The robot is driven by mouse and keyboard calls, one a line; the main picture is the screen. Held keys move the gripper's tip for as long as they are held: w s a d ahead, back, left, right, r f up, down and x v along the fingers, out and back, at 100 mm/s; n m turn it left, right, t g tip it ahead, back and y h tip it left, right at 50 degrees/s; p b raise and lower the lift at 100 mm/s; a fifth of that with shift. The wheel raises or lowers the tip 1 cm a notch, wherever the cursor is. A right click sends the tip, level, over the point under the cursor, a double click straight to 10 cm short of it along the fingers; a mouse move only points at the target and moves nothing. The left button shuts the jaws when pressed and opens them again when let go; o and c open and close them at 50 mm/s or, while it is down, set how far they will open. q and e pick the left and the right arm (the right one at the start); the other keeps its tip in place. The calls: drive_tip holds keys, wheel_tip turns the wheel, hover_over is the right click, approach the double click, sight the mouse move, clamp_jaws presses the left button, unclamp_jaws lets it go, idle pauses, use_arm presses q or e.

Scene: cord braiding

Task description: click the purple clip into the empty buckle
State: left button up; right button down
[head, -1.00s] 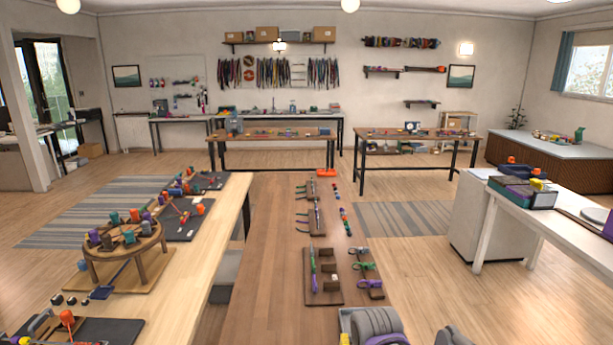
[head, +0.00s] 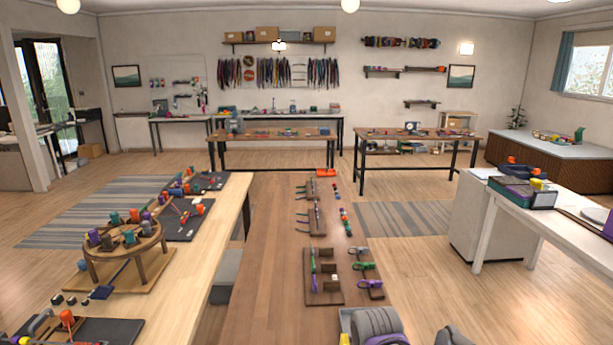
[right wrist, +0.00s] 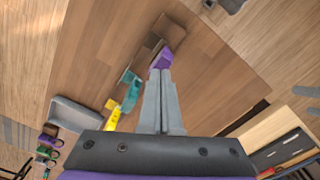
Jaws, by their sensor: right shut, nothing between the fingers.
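Beside the row is a brown board (head: 320,293) with a long thin strand and dark blocks; I cannot make out an empty buckle there. In the right wrist view my right gripper (right wrist: 161,75) is shut and empty, its fingertips pointing at a purple block (right wrist: 162,58); I cannot tell if they touch. My left gripper is not in view.
In the right wrist view a teal piece (right wrist: 130,92) and a yellow piece (right wrist: 113,118) lie left of the fingers, near a grey tray (right wrist: 76,114). In the head view a round wooden stand (head: 125,250) is on the left table. The brown tabletop (head: 270,270) left of the board is clear.

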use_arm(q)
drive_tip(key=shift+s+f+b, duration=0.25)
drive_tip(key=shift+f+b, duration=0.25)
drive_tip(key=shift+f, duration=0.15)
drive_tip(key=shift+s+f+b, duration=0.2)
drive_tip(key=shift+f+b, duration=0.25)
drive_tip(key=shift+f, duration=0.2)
use_arm(e)
drive_tip(key=shift+f, duration=1.75)
drive_tip(key=shift+r, duration=0.1)
drive_tip(key=shift+r+p, duration=2.15)
drive_tip(key=shift+r, duration=1.9)
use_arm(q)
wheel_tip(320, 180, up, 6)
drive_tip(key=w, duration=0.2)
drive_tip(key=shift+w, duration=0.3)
use_arm(e)
drive_tip(key=shift+f, duration=0.1)
drive_tip(key=shift+s, duration=0.15)
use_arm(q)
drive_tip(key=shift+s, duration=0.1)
use_arm(e)
drive_tip(key=s+d+f+m+t, duration=0.2)
drive_tip(key=s+d+m+t, duration=0.1)
drive_tip(key=s, duration=0.2)
drive_tip(key=s+d+f+m+t, duration=0.3)
drive_tip(key=s, duration=0.3)
drive_tip(key=shift+s+d+f, duration=0.2)
drive_tip(key=shift+d+f, duration=0.1)
drive_tip(key=shift+f, duration=0.05)
